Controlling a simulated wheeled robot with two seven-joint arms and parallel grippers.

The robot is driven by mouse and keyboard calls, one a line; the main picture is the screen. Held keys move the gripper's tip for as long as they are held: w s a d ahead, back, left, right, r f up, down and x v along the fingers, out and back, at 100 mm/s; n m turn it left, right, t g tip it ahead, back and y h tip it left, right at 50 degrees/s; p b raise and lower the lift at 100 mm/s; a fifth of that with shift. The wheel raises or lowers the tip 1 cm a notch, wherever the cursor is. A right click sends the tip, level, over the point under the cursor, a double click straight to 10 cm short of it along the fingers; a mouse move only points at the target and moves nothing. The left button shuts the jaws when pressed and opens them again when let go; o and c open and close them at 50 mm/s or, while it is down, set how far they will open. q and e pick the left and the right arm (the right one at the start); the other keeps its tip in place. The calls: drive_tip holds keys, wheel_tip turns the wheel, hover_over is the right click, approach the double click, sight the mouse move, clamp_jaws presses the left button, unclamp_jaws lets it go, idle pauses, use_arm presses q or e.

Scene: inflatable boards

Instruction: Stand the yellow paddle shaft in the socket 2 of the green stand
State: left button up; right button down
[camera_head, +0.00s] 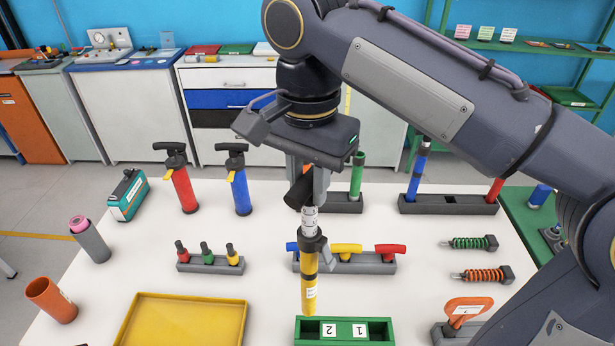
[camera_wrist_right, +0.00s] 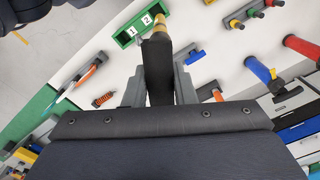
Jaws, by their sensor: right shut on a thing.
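The yellow paddle shaft (camera_head: 309,285) hangs nearly upright, black grip up and yellow end down. My right gripper (camera_head: 309,188) is shut on its black upper part; in the wrist view this grip (camera_wrist_right: 158,75) sits between the fingers. The green stand (camera_head: 345,341) is at the front edge of the table, with label 2 left and label 1 right. The shaft's lower end shows at the stand's back left, close to the dark socket beside label 2. I cannot tell whether the tip is above or behind that socket. The stand also shows in the wrist view (camera_wrist_right: 124,41). My left gripper is out of view.
A grey rack (camera_head: 375,264) with blue, yellow and red handles stands just behind the shaft. A yellow tray (camera_head: 240,305) lies left of the stand, and an orange-handled tool (camera_head: 466,308) stands to the right. A small rack (camera_head: 212,265) and two pumps stand farther left.

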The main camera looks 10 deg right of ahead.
sight(306, 204)
drive_tip(key=shift+a, duration=0.1)
drive_tip(key=shift+s+a, duration=0.1)
drive_tip(key=shift+s, duration=0.05)
drive_tip(key=shift+f+b, duration=2.05)
drive_tip(key=shift+f, duration=0.8)
drive_tip(key=shift+p, duration=0.8)
drive_tip(key=shift+f+b, duration=0.55)
drive_tip(key=shift+f, duration=0.1)
drive_tip(key=shift+r, duration=0.1)
